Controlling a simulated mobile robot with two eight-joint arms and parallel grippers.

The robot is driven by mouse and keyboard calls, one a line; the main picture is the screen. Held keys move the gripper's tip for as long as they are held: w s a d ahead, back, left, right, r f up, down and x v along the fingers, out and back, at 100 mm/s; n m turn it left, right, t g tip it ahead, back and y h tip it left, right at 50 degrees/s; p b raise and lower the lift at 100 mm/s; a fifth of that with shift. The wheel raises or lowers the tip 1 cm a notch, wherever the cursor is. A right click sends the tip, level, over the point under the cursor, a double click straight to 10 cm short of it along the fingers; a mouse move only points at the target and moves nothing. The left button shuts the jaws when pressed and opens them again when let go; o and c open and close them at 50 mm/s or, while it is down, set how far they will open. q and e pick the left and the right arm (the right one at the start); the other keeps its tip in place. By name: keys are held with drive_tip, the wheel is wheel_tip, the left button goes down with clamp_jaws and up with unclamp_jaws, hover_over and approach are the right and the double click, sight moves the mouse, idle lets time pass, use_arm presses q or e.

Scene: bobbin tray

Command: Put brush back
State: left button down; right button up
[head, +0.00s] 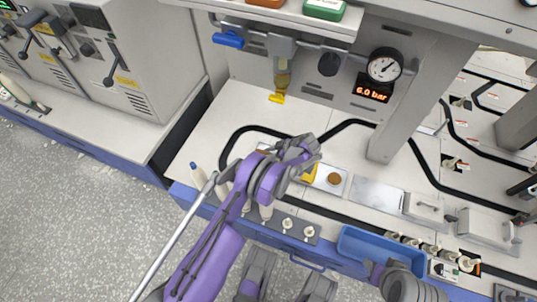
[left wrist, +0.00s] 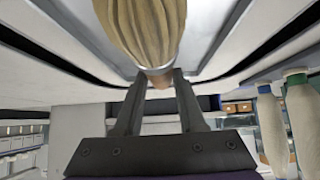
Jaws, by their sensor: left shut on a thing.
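The brush (left wrist: 140,25) shows large at the top of the left wrist view, with tan bristles and a narrow lower band between my fingers. My left gripper (left wrist: 155,80) is shut on it there. My right gripper is not clearly seen.
A blue bin (head: 350,246) stands at the front edge. A panel with several white-topped knobs (head: 309,231) is left of it. A pressure gauge (head: 385,65) and a post (head: 408,110) stand behind. Pale bobbins (left wrist: 302,110) stand at the right in the left wrist view.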

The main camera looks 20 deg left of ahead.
use_arm(q)
drive_tip(key=c, duration=0.5)
unclamp_jaws()
drive_tip(key=shift+f, duration=0.15)
drive_tip(key=shift+f, duration=0.1)
drive_tip(key=p+v, duration=0.1)
drive_tip(key=v, duration=0.4)
drive_tip(key=p+v, duration=0.2)
drive_tip(key=v, duration=0.3)
drive_tip(key=shift+d, duration=0.5)
